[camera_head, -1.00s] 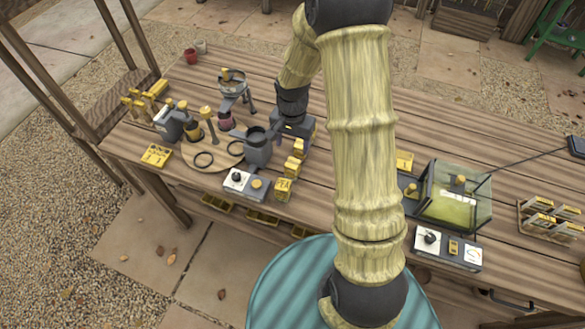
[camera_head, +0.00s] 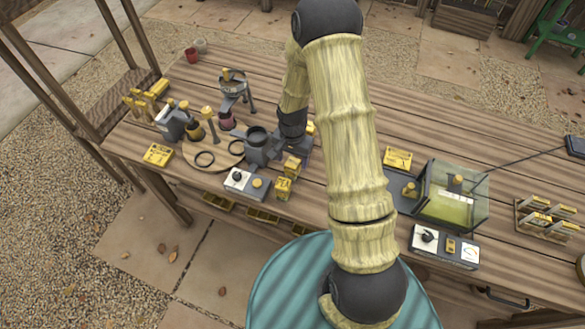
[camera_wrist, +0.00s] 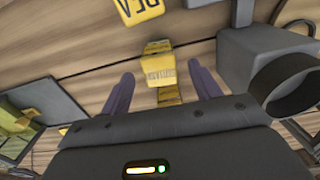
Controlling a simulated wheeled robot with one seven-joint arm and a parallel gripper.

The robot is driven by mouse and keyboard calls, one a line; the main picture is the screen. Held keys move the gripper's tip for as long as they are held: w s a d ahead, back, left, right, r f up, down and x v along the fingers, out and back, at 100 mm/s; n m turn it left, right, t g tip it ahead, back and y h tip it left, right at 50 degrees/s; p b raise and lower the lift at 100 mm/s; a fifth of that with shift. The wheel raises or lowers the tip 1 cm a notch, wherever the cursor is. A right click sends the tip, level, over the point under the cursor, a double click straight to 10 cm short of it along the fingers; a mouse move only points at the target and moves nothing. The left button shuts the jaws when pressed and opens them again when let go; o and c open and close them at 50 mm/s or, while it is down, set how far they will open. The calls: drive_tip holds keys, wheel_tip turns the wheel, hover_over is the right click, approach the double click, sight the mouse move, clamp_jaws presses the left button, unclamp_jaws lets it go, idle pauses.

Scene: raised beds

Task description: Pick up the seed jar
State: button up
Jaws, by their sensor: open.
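My gripper (camera_wrist: 161,74) is open in the wrist view, with its two purple-grey fingers apart. A small yellow block-like item with a printed label (camera_wrist: 160,68) shows between the fingers, and I see no contact. It appears to match a yellow item (camera_head: 292,166) beside the dark end of my arm in the head view. No item is clearly recognisable as the seed jar. An amber jar-like item (camera_head: 195,131) stands at the left of the bench. My fingertips are hidden in the head view.
A grey device with a dark round cup (camera_head: 258,143) stands close beside my gripper; its ring (camera_wrist: 297,85) fills the right of the wrist view. A control box (camera_head: 247,183) sits in front. A glass-sided case (camera_head: 452,193) stands right. Bare planks lie at the back.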

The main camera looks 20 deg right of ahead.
sight(292, 162)
drive_tip(key=shift+f+p, duration=0.7)
drive_tip(key=shift+f, duration=1.55)
drive_tip(key=c, duration=1.1)
